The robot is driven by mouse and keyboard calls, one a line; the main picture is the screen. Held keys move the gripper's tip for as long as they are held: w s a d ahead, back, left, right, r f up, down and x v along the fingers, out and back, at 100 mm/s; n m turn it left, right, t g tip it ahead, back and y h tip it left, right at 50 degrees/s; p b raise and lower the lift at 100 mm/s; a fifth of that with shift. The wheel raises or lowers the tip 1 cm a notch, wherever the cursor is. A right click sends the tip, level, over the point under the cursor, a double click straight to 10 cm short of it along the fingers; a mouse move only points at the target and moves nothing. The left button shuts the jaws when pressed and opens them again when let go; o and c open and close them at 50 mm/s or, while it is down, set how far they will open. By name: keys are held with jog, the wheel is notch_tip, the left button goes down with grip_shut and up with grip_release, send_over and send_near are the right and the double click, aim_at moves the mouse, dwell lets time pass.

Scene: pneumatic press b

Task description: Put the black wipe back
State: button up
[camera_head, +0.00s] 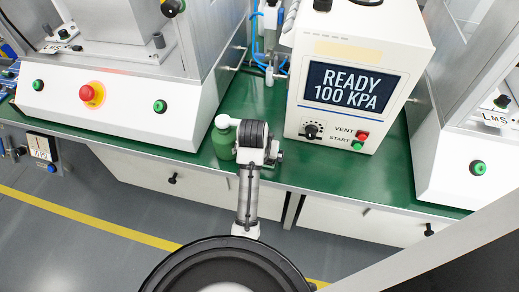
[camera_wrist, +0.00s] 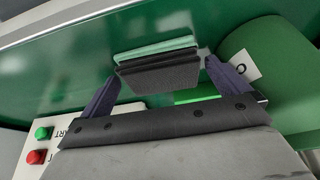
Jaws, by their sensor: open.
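My gripper (camera_wrist: 162,68) is open, with its two fingers spread to either side of the black wipe. The black wipe (camera_wrist: 160,73) shows in the wrist view as a dark folded pad between the fingertips. Pale green folded layers (camera_wrist: 155,48) lie against its far side. I cannot tell whether either finger touches the wipe. In the head view my wrist covers the wipe and the fingers, above the green bench top near its front edge.
A green bottle (camera_head: 223,140) stands just left of my wrist; its green body (camera_wrist: 270,75) is close beside one finger. The white control box (camera_head: 350,80) reading READY 100 KPA stands to the right. White press housings flank the green bench (camera_head: 330,178).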

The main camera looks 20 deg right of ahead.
jog(key=shift+f+b, duration=0.25)
jog(key=shift+b, duration=0.1)
jog(key=p+v, duration=0.9)
jog(key=v, duration=0.4)
jog(key=shift+r, duration=0.45)
jog(key=shift+a, duration=0.1)
jog(key=shift+w+r, duration=0.1)
jog(key=shift+w, duration=0.05)
